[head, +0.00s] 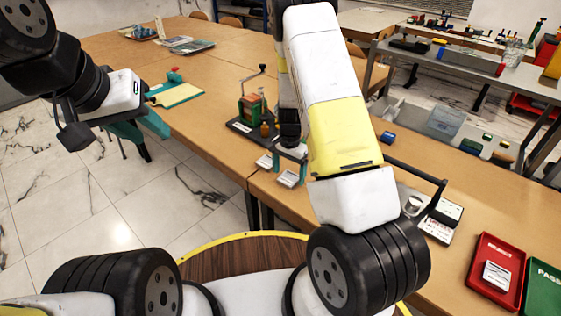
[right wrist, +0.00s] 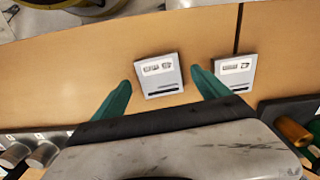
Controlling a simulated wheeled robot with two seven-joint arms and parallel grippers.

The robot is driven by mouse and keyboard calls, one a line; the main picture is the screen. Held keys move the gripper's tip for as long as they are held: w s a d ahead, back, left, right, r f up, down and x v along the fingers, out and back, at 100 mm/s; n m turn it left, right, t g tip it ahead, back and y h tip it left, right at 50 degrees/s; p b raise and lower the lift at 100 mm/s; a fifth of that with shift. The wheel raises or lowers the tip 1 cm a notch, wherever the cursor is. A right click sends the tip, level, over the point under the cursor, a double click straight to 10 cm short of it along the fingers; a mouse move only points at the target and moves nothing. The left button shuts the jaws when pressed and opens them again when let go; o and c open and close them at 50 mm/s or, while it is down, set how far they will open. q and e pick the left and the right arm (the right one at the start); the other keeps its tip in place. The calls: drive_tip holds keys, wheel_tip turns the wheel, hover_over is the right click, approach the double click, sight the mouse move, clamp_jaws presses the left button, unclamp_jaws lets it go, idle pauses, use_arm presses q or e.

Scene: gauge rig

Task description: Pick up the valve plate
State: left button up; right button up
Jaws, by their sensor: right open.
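Two small pale plates with dark markings lie on the wooden table, and I cannot read which is the valve plate. The nearer plate (head: 288,179) is seen in the right wrist view (right wrist: 159,76) between and beyond my right fingertips. The second plate (head: 264,161) lies to its left in the head view, and right of the fingers in the right wrist view (right wrist: 236,73). My right gripper (head: 290,158) is open and empty above the nearer plate; its green fingers also show in the right wrist view (right wrist: 160,88). My left gripper (head: 142,130) looks open and empty, off the table edge.
A green and brass gauge rig (head: 252,108) stands behind the plates. To the right are a device with a black lever (head: 440,222), a red tray (head: 480,280) holding a white plate (head: 497,275), and a green tray (head: 546,285).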

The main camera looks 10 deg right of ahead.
drive_tip(key=shift+f, duration=0.65)
drive_tip(key=c, duration=1.6)
drive_tip(key=shift+r, duration=0.1)
drive_tip(key=shift+w+r, duration=0.1)
drive_tip(key=shift+r, duration=0.35)
drive_tip(key=r, duration=0.1)
drive_tip(key=s+r, duration=0.1)
drive_tip(key=shift+a+r, duration=0.15)
drive_tip(key=shift+r, duration=0.2)
drive_tip(key=s+a+r, duration=0.1)
drive_tip(key=s+a, duration=0.2)
drive_tip(key=s, duration=1.1)
drive_tip(key=w+r+n, duration=0.2)
drive_tip(key=w+n, duration=0.1)
drive_tip(key=w+d+r+n, duration=0.1)
drive_tip(key=w+r+n, duration=0.1)
drive_tip(key=w+n, duration=0.1)
drive_tip(key=w+d+r+n, duration=0.1)
drive_tip(key=w+r+n, duration=0.2)
drive_tip(key=w, duration=0.1)
drive_tip(key=shift+d, duration=0.15)
